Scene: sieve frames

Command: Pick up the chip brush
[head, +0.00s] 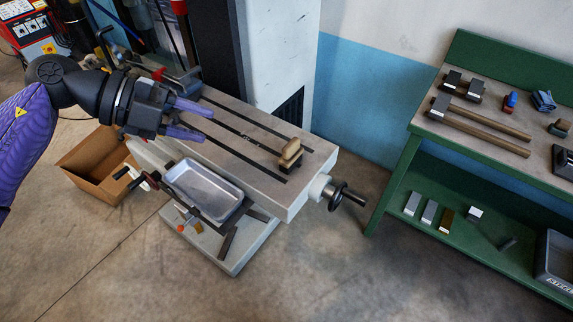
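The chip brush (291,151) appears to be the small item with a tan wooden top and a dark underside. It rests near the right end of the grey slotted machine table (318,160). My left gripper (203,122) comes in from the left over the table's left part. Its two purple fingers are spread apart with nothing between them, pointing right toward the brush. A clear stretch of table lies between the fingertips and the brush. My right gripper is not in the picture.
A metal tray (238,203) sits below the table's front edge. A handwheel (336,193) sticks out at the table's right end. A cardboard box (82,178) stands on the floor at left. A green workbench (400,166) with hammers and blocks is at right. Open floor lies in front.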

